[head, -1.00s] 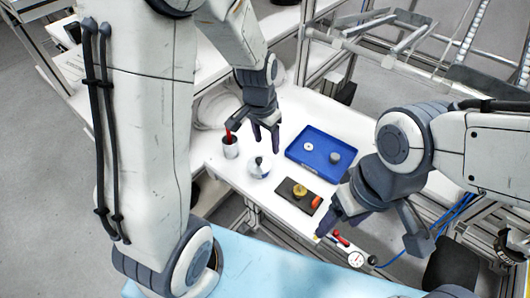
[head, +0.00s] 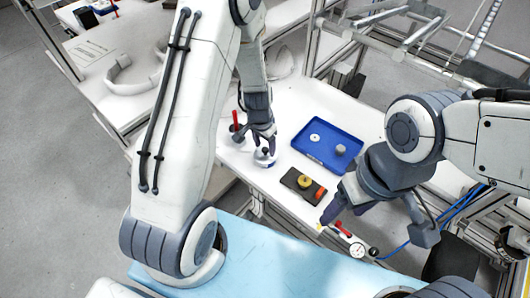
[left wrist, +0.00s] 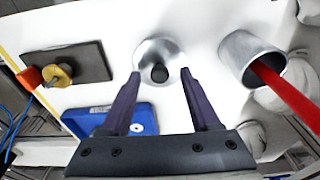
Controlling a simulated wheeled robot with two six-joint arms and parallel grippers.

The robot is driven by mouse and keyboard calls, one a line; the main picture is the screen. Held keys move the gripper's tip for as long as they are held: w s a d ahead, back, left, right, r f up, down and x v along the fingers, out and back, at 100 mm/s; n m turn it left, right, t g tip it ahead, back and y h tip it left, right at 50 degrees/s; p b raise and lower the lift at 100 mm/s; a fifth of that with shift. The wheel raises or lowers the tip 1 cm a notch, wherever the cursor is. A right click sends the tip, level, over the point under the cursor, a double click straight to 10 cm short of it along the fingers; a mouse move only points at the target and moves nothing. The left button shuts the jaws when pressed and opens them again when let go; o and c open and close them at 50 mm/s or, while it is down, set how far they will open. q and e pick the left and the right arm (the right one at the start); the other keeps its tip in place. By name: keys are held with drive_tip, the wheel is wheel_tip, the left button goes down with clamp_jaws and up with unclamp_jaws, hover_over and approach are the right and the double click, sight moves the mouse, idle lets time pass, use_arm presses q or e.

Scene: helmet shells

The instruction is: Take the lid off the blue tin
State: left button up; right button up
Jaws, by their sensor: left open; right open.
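The tin (head: 264,158) stands on the white table under my left gripper, partly hidden by its fingers; a little blue shows on its side. Its lid is a round silvery disc (left wrist: 147,55) with a black knob (left wrist: 160,73) in the left wrist view. My left gripper (head: 266,146) is open and points down over the tin. In the left wrist view its fingers (left wrist: 160,76) appear on either side of the knob; I cannot tell whether they touch the lid. My right gripper (head: 328,214) is open and empty near the table's front edge, away from the tin.
A grey metal cup (left wrist: 246,55) with a red-handled object stands close beside the tin. A blue tray (head: 318,158) holds a white ring and a grey cylinder. A dark board (head: 296,188) carries yellow and orange pieces. A dial gauge (head: 357,251) lies near my right gripper.

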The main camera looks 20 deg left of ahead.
use_arm(q)
drive_tip(key=shift+f, duration=0.3)
clamp_jaws()
drive_tip(key=shift+r, duration=0.2)
